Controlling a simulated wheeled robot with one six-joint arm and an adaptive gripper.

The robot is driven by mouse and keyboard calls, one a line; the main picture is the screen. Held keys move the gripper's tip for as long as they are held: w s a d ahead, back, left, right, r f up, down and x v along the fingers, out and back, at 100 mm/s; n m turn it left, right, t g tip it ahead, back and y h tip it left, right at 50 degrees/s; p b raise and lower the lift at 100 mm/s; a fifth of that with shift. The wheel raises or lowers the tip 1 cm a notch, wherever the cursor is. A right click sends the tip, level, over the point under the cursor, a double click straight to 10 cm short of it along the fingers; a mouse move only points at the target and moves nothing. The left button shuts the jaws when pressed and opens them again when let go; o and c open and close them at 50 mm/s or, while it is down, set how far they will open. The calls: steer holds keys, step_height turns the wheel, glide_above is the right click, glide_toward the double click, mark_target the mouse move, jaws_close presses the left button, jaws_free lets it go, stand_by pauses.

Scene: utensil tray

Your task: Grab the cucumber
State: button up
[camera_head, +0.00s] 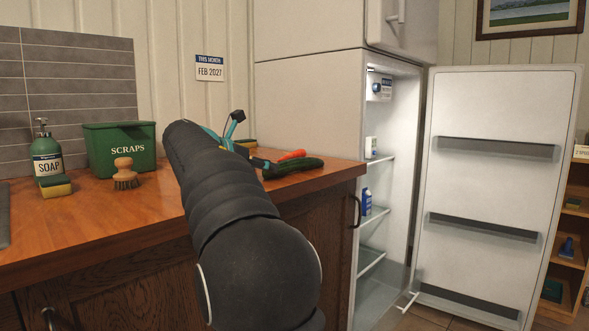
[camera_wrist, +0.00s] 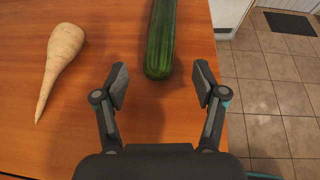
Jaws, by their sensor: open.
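The cucumber (camera_head: 292,168) is dark green and lies on the wooden counter near its right end, partly behind my gripper in the head view. In the wrist view the cucumber (camera_wrist: 160,42) points toward me, its near end just ahead of the space between my fingertips. My gripper (camera_wrist: 160,86) is open and empty, with one finger on each side of the cucumber's line and apart from it. In the head view my gripper (camera_head: 248,142) shows partly behind my arm.
A pale parsnip (camera_wrist: 62,58) lies left of the cucumber. An orange carrot (camera_head: 291,155) lies behind it. The counter's right edge (camera_wrist: 214,60) is close by, with tiled floor beyond. A scraps bin (camera_head: 120,160), brush (camera_head: 125,176) and soap bottle (camera_head: 46,150) stand left. The fridge door (camera_head: 495,190) is open.

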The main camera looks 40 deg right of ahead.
mark_target(274, 178)
steer(key=shift+r+b+x, duration=0.2)
steer(key=shift+b+x, duration=0.1)
steer(key=shift+x, duration=2.4)
jaws_close()
steer(key=shift+r, duration=0.1)
